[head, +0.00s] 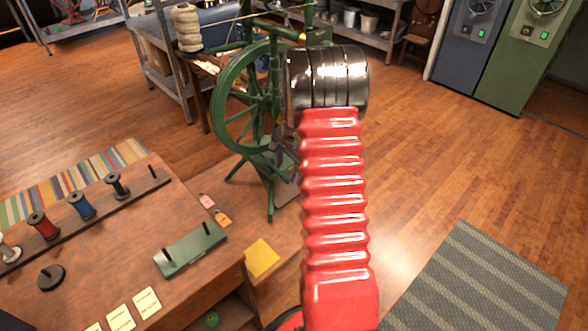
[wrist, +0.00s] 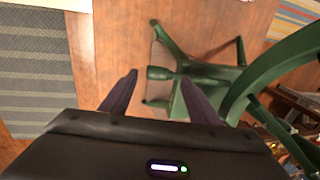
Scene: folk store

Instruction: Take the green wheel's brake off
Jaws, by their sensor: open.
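The green wheel (head: 222,107) is a spinning wheel with a spoked rim, standing on splayed legs left of my red arm in the head view. Its rim (wrist: 262,75) shows at the right of the wrist view, with green legs and a short green cylindrical part between my fingertips in the picture. My gripper (wrist: 160,77) is open and empty, pointing down toward the wheel's lower frame. In the head view my dark gripper (head: 285,150) is partly hidden behind my arm, close to the wheel's right side. I cannot make out which part is the brake, nor any contact.
A wooden bench (head: 95,262) at lower left holds a spool rack (head: 100,205), a green pegged block (head: 190,250) and paper cards. A grey striped mat (head: 478,285) lies at right. Shelving stands behind the wheel, and cabinets (head: 540,55) at back right.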

